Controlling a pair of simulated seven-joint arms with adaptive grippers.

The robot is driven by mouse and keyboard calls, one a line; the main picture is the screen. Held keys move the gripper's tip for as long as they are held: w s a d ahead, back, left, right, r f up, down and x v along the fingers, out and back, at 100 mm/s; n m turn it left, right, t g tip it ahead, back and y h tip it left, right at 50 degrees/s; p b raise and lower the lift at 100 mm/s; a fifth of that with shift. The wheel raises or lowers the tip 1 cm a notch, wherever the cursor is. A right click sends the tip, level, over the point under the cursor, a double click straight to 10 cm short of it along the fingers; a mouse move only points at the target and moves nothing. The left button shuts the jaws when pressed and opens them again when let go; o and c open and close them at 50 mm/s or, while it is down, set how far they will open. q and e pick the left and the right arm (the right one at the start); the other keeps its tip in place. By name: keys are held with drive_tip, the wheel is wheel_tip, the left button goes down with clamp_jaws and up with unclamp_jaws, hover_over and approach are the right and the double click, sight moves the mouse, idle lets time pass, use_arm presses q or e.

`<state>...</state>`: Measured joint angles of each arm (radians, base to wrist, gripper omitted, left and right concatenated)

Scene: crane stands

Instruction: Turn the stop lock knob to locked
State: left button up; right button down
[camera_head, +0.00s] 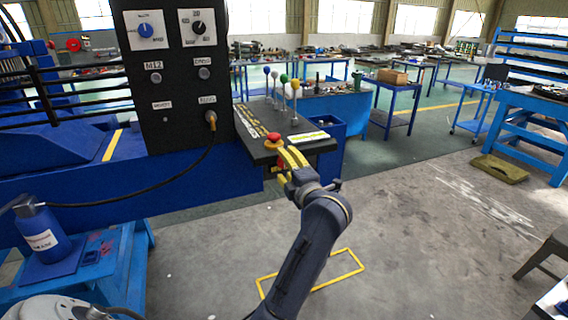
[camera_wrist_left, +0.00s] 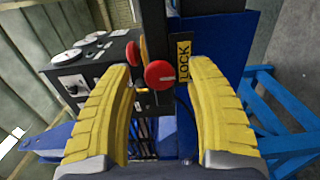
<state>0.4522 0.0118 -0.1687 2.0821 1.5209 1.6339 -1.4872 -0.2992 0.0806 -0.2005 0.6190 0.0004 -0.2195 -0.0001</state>
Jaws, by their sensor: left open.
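The red stop lock knob (camera_head: 274,136) stands on the dark sloped console (camera_head: 258,150) in the head view. In the left wrist view the round red knob (camera_wrist_left: 159,74) is between my fingertips, beside a yellow LOCK label (camera_wrist_left: 184,60). My left gripper (camera_head: 289,160) has curved yellow fingers. It is just in front of the knob in the head view. In the left wrist view the left gripper (camera_wrist_left: 163,78) is open, with a gap on both sides of the knob. I cannot tell the knob's turned position. My right gripper is not in view.
Several ball-topped levers (camera_head: 294,85) rise from the console behind the knob. A tall dark panel (camera_head: 177,115) with dials stands to the left, with a black cable (camera_head: 165,183) hanging from it. A blue bottle (camera_head: 38,232) is at lower left. Open floor lies to the right.

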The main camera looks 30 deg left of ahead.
use_arm(q)
drive_tip(key=shift+v, duration=2.95)
